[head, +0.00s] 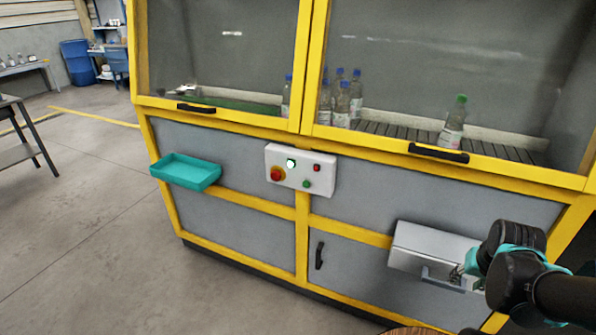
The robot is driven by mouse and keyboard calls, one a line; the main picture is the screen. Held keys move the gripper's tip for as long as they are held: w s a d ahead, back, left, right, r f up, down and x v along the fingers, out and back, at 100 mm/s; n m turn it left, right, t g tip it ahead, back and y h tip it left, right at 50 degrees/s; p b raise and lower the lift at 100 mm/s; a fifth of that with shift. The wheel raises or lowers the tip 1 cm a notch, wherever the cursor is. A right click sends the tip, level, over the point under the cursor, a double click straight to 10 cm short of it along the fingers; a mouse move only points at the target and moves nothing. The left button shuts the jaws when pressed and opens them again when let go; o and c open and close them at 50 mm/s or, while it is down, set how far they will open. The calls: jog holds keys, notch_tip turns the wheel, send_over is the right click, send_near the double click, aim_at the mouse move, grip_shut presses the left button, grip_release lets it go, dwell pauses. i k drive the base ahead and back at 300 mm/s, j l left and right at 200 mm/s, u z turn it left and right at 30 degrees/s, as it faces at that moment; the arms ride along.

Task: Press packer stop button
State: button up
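A white control box (328,172) is mounted on the front of the yellow-framed machine. It carries a large red mushroom button (277,174) at its left, a bright white lit button (291,163), a small red button (317,168) at upper right and a green button (306,184) below. No labels are readable, so I cannot tell which one is named for the packer. My gripper (461,274) is at the lower right, well to the right of and below the control box. It is beside the handle of a grey drawer box. Its fingers are small and partly hidden by my arm.
The grey drawer box (430,243) juts out from the machine front, with a handle (428,275). A teal tray (186,172) juts out at the left. Bottles (342,105) stand behind the windows. Black handles (438,153) stick out below them. The floor (90,210) at left is open.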

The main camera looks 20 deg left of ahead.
aim_at(276, 176)
jog(key=u, duration=1.4)
